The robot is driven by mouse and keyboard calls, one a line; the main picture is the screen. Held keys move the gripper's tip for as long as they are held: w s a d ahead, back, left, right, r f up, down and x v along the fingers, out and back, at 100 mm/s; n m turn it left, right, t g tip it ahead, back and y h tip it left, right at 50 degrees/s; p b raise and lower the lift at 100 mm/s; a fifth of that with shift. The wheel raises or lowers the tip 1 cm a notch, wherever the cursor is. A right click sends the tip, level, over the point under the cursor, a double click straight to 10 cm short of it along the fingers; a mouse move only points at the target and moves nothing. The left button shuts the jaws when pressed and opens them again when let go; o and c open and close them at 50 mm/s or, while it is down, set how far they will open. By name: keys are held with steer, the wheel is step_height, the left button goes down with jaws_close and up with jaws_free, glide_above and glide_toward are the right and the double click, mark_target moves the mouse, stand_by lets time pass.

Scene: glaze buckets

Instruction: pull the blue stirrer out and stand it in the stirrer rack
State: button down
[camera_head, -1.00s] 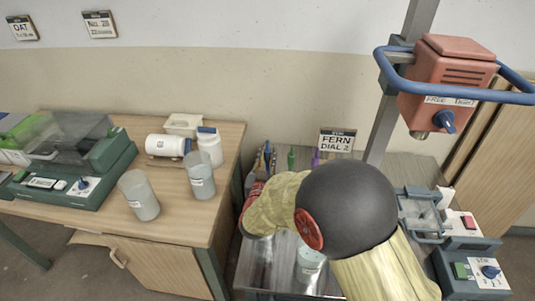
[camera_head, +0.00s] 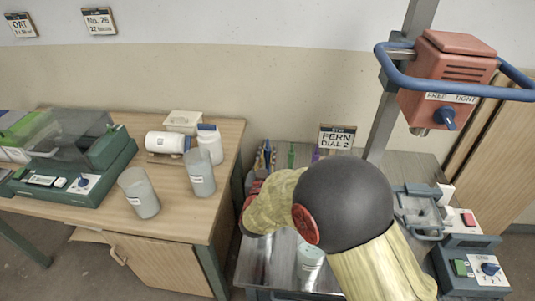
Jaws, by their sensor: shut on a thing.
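My arm, in its yellowish cover with a dark round joint, reaches over the metal table from the lower right. My gripper is not visible; the arm hides it, so what it holds cannot be seen. The stirrer rack cannot be made out. A pale labelled container (camera_head: 309,262) stands on the metal table below my arm.
A red machine with a blue rail (camera_head: 450,80) stands on a post at the right. A stirrer control box (camera_head: 482,268) is at the lower right. The wooden table (camera_head: 200,225) holds two cups (camera_head: 139,194) (camera_head: 201,174), jars and a green balance (camera_head: 85,170). A "FERN DIAL 2" card (camera_head: 337,138) stands behind.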

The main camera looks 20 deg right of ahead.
steer(key=shift+f, duration=0.25)
stand_by(0.8)
stand_by(0.4)
steer(key=c, duration=1.6)
jaws_free()
steer(key=shift+c, duration=0.2)
steer(key=shift+o, duration=0.9)
steer(key=shift+s, duration=0.1)
steer(key=p+v, duration=0.1)
steer(key=v, duration=0.6)
steer(key=shift+s+a, duration=0.15)
steer(key=shift+s, duration=0.15)
